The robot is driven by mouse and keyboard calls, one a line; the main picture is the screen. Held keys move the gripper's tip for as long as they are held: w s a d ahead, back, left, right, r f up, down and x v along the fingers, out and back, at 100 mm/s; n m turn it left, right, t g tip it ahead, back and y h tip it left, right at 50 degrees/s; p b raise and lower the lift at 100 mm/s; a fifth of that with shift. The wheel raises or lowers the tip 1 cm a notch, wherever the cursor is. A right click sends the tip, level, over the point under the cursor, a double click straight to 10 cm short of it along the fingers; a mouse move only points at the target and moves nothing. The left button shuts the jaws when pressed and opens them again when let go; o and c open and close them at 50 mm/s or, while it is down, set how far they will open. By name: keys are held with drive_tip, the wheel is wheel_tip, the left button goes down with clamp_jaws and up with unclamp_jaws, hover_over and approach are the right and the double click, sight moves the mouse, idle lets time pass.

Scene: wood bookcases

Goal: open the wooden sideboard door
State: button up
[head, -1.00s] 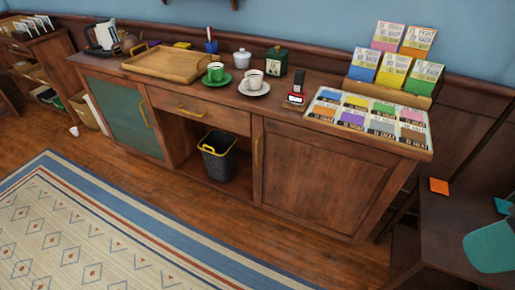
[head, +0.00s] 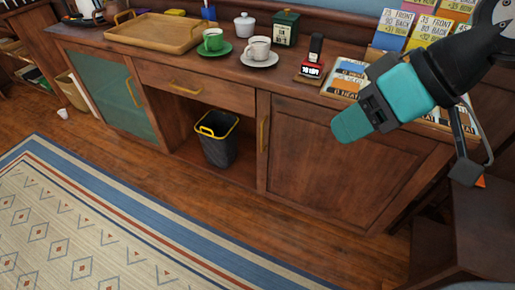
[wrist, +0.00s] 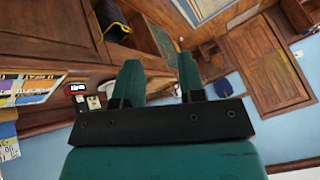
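The wooden sideboard door (head: 335,165) is the right-hand panel of the sideboard, and it is closed. Its brass handle (head: 264,134) is an upright bar on the door's left edge. My gripper (head: 350,123) comes in from the upper right in the head view, in front of the door's upper right part, right of the handle and apart from it. In the wrist view my gripper (wrist: 160,62) has its two teal fingers spread with nothing between them. I cannot make out the door's handle in the wrist view.
A black bin (head: 217,148) with a yellow rim stands in the open bay left of the door. Cups, a tray (head: 155,36) and a card display stand on the sideboard top. A dark table (head: 480,225) stands at the right. The floor (head: 290,235) before the door is clear.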

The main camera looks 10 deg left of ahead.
drive_tip(key=w+a+f+n+t+y+b, duration=0.1)
drive_tip(key=w+a+f+b, duration=0.1)
drive_tip(key=w+f+b, duration=0.4)
drive_tip(key=w+a+f+t+y+b, duration=0.1)
drive_tip(key=w+a+f+y+b, duration=0.15)
drive_tip(key=f+b, duration=0.4)
drive_tip(key=m+t+b, duration=0.2)
drive_tip(key=t+b, duration=0.9)
drive_tip(key=b, duration=1.3)
approach(262, 136)
drive_tip(key=x, duration=0.7)
drive_tip(key=b+x, duration=0.1)
drive_tip(key=x, duration=0.2)
drive_tip(key=shift+w+f, duration=0.3)
clamp_jaws()
